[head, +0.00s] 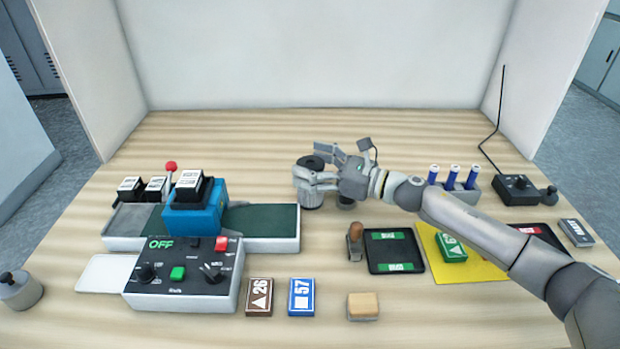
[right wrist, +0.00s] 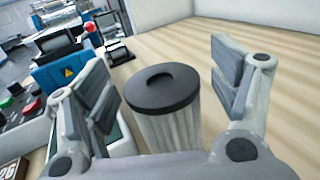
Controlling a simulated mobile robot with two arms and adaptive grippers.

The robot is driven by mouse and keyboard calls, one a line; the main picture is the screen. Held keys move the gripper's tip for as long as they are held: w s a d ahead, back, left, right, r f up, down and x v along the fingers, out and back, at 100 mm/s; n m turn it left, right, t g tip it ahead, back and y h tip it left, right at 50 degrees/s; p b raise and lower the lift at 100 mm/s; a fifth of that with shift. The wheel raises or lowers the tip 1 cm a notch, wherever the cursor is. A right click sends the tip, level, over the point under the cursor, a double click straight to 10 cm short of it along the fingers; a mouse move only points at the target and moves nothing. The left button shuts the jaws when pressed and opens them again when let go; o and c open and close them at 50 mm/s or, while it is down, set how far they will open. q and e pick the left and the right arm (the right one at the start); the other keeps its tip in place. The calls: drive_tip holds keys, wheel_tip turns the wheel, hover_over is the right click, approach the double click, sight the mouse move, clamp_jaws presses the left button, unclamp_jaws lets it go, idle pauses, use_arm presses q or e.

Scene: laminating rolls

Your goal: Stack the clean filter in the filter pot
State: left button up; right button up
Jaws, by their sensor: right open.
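A pleated grey cylindrical filter (head: 311,197) with a black ring-shaped cap stands upright near the middle of the table. It also shows in the right wrist view (right wrist: 168,130). My right gripper (head: 322,166) reaches in from the right with its fingers spread at the filter's upper part. In the right wrist view the open fingers (right wrist: 167,92) are on either side of the filter, with visible gaps. A small dark-topped object (head: 347,204) is mostly hidden under my gripper. I cannot tell which thing is the filter pot. My left gripper is not seen.
A blue press (head: 195,215) on a grey base with a dark green bed and a control box (head: 183,275) stands to the left. A rack with several blue tubes (head: 455,185) is at the right. A black tray (head: 394,251) and yellow mat (head: 480,268) lie in front.

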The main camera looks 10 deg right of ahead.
drive_tip(key=shift+w+a, duration=0.1)
drive_tip(key=shift+a, duration=0.05)
drive_tip(key=shift+c, duration=1)
drive_tip(key=c, duration=1.2)
drive_tip(key=shift+r, duration=0.1)
